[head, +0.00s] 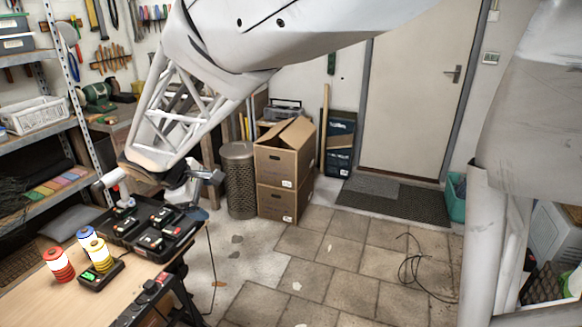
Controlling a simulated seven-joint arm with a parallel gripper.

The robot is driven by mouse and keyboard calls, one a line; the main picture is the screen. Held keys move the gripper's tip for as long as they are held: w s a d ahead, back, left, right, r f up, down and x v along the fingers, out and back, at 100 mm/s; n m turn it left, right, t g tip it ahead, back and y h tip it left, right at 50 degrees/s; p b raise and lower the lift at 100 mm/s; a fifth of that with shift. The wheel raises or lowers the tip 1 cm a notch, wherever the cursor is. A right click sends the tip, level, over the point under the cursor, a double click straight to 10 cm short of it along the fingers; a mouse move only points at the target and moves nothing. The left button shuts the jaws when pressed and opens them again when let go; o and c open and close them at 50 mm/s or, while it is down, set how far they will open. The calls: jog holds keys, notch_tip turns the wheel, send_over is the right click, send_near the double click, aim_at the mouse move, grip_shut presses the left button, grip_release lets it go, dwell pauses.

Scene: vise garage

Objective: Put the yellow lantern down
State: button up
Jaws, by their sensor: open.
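The yellow lantern (100,256), with a white middle and yellow ringed ends, stands upright near the front left. A black box-shaped device (102,277) with a small green patch is directly under it, and the lantern appears to stand on it. A red lantern (58,265) and a blue lantern (86,238) of like shape stand close by. My gripper (190,193) is open, to the right of and beyond the yellow lantern, above the black tray. It is apart from the lantern. Its fingertips are small and partly hidden by my arm.
The wooden workbench (40,300) carries a black tray (172,252) with several battery-like blocks. A power strip (150,290) lies along its right edge. Bare wood shows in front of the lanterns. Shelves (45,125) stand at left; cardboard boxes (284,165) stand behind on the floor.

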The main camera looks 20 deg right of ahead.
jog(key=s+d+m+y, duration=0.3)
jog(key=s+d+m, duration=0.2)
jog(key=s, duration=1)
jog(key=s+d+r+m+y, duration=0.1)
jog(key=s+d+m+y, duration=0.2)
jog(key=s, duration=1.2)
jog(key=d+m, duration=0.3)
jog(key=m, duration=0.1)
jog(key=shift+d+r, duration=0.25)
jog(key=shift+d, duration=0.05)
